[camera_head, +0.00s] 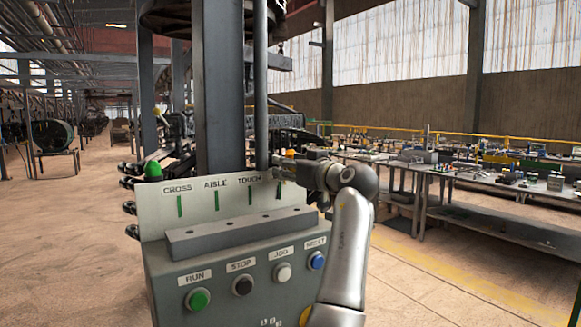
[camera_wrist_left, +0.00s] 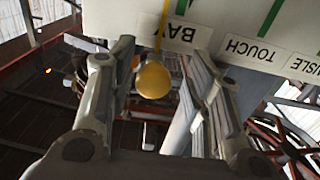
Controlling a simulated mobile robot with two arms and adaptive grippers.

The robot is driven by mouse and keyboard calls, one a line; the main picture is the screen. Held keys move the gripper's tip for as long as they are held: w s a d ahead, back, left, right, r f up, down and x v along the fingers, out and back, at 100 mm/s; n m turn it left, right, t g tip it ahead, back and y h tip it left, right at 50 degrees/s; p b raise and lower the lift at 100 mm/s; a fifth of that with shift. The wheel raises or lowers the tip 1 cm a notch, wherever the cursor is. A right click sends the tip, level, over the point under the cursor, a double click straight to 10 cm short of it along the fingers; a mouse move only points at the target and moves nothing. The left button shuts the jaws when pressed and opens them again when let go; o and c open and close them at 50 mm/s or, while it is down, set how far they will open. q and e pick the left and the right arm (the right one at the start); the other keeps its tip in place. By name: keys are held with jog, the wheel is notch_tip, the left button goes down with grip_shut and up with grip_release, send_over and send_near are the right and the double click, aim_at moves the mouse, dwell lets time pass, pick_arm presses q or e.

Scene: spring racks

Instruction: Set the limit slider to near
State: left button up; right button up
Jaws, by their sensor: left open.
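A grey control box (camera_head: 165,275) has an upright pale panel (camera_head: 160,215) with labels CROSS, AISLE and TOUCH over green strips. No label reading limit or near is legible, so I cannot tell which part is the limit slider. My left gripper (camera_head: 283,168) is at the panel's upper right corner and hides the label there. In the left wrist view my left gripper (camera_wrist_left: 158,55) is open, with a yellow ball (camera_wrist_left: 153,80) between its fingers. The ball is by the panel edge near the label BAY; contact with the fingers cannot be told. My right gripper is not in view.
RUN (camera_head: 198,299), STOP (camera_head: 242,285), JOG (camera_head: 282,272) and RESET (camera_head: 317,261) buttons are on the box front. A dark grey post (camera_head: 222,90) rises behind the panel. Long workbenches (camera_head: 490,190) stand at the right. The floor at the left is open.

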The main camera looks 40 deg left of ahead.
pick_arm(q)
jog(key=shift+d, duration=0.5)
jog(key=v, duration=1.1)
jog(key=shift+s, duration=0.25)
jog(key=shift+f, duration=0.15)
